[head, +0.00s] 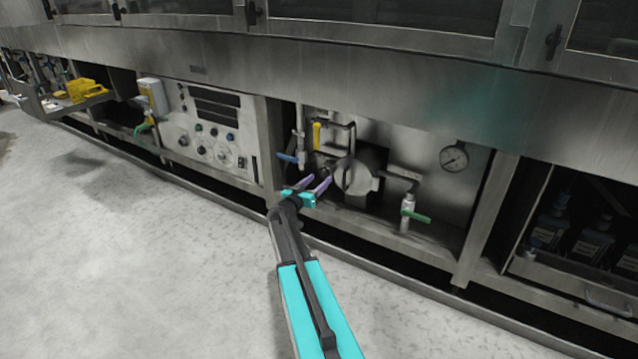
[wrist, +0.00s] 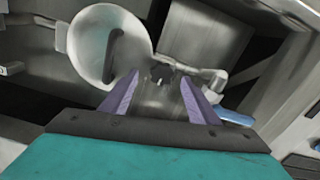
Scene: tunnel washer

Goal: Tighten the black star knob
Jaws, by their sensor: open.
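The black star knob (wrist: 160,75) shows in the wrist view as a small dark lobed shape. It lies ahead of my gripper, between and beyond the two purple fingers. My gripper (wrist: 159,95) is open, with nothing seen between its fingers. In the head view my gripper (head: 311,182) reaches into the middle bay of the machine, just left of a round metal cover. The knob is too small and too hidden by the gripper to make out there.
The round metal cover (head: 352,176) with a dark handle is close on the right; in the wrist view the cover (wrist: 108,45) is left. A blue lever (head: 287,157), a yellow handle (head: 317,135), a green-handled valve (head: 408,212) and a gauge (head: 454,159) surround it. The floor in front is clear.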

